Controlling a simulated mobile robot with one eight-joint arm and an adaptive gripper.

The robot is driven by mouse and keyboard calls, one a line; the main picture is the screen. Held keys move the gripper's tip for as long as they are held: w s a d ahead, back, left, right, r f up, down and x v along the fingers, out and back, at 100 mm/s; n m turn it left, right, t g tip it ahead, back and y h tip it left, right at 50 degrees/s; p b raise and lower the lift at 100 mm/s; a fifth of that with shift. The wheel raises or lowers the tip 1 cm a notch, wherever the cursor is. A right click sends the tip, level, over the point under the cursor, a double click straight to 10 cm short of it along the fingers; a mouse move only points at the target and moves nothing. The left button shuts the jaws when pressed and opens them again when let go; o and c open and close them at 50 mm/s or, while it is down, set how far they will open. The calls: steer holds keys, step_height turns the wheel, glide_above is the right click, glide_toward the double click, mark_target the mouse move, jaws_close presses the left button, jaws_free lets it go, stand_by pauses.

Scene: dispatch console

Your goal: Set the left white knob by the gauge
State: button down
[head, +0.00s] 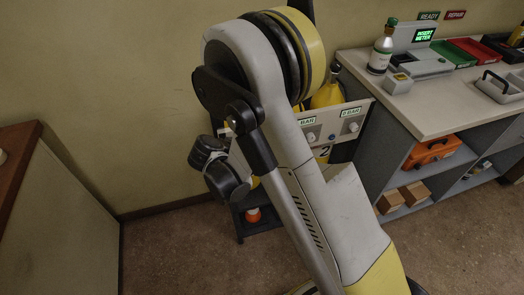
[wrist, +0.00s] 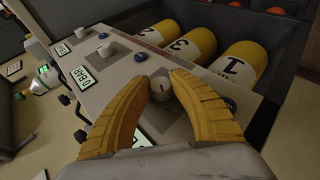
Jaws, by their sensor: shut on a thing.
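My gripper (wrist: 161,78) shows in the wrist view with its two yellow fingers shut on a white knob (wrist: 160,87), one fingertip on each side. The knob stands on the pale sloping panel (wrist: 125,68) and has a dark mark on its face. Two more white knobs, the nearer one (wrist: 105,51) and the farther one (wrist: 80,33), stand up-left along the panel. A "0 BAR" readout (wrist: 82,76) sits by the nearer one. A greenish readout below the held knob is mostly covered by the left finger. In the head view my arm hides the gripper and the panel's left part.
Yellow numbered cylinders (wrist: 238,68) lie in a dark bay behind the panel. A blue button (wrist: 140,56) is close to the left fingertip. In the head view, a counter (head: 430,100) with a bottle (head: 381,50) and a meter machine (head: 418,62) stands right of the panel.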

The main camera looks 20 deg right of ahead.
steer(key=shift+d, duration=0.1)
steer(key=c, duration=1.1)
jaws_free()
steer(key=shift+c, duration=0.2)
steer(key=v, duration=1.2)
